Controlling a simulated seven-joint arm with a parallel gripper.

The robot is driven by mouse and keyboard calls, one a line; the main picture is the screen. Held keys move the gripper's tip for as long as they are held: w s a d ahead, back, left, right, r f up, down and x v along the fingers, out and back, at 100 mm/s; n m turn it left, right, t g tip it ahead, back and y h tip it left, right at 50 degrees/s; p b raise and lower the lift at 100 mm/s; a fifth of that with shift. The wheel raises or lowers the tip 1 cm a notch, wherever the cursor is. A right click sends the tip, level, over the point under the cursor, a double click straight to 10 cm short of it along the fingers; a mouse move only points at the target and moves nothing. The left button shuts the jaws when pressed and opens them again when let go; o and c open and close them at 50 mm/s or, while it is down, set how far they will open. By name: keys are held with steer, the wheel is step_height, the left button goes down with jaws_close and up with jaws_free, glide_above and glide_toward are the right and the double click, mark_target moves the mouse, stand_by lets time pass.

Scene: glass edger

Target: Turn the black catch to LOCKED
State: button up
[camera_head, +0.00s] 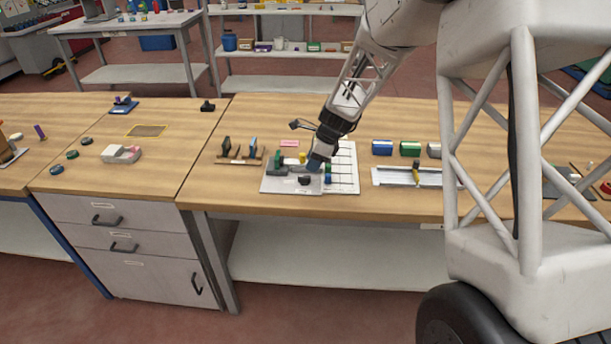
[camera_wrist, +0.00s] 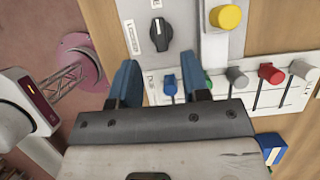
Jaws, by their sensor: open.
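In the head view my gripper (camera_head: 319,162) is low over the grey fixture board (camera_head: 272,184) on the bench, and I cannot pick out the catch there for sure.
Close to the catch in the wrist view are a yellow round knob (camera_wrist: 225,17) and a row of slots with blue, green, grey and red knobs (camera_wrist: 270,72). In the head view, a rack with upright pieces (camera_head: 240,160) stands left of the board, and coloured boxes (camera_head: 410,149) stand right.

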mark_target(305, 176)
steer(key=shift+x, duration=3.25)
steer(key=shift+c, duration=0.4)
jaws_close()
